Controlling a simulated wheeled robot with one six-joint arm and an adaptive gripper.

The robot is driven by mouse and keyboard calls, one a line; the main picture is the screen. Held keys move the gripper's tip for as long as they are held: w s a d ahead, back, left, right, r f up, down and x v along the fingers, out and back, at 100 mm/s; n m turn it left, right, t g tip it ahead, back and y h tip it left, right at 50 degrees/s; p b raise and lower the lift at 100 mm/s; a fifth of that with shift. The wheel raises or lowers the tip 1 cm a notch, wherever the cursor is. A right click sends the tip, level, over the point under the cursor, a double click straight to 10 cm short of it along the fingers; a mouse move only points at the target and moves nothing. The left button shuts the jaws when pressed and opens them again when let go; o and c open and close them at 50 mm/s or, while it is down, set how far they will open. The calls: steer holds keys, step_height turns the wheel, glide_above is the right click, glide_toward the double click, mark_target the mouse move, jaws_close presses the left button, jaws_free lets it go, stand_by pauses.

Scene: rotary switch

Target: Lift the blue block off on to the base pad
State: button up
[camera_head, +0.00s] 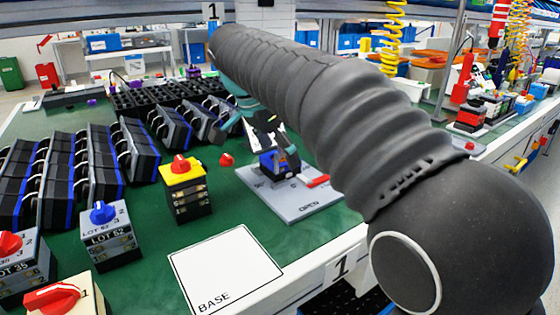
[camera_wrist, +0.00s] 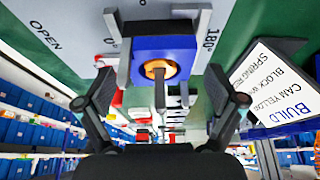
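The blue block (camera_head: 291,161) sits in a grey fixture plate (camera_head: 305,205) in the head view. The block also shows in the wrist view (camera_wrist: 138,64), with a round orange piece at its centre and grey fixture parts around it. My gripper (camera_head: 264,137) is just above the block and partly hides it. In the wrist view its two dark fingers stand apart on either side of the block, open; I cannot tell whether they touch it. The white base pad (camera_head: 225,268), marked BASE, lies bare at the table's front edge, left of the fixture.
A switch marked LOT 52 (camera_head: 108,236) is further left. A printed build card (camera_wrist: 275,85) shows in the wrist view.

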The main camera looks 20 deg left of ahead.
steer(key=c, duration=0.9)
steer(key=shift+c, duration=0.2)
steer(key=shift+r+p, duration=1.25)
steer(key=shift+r, duration=3.8)
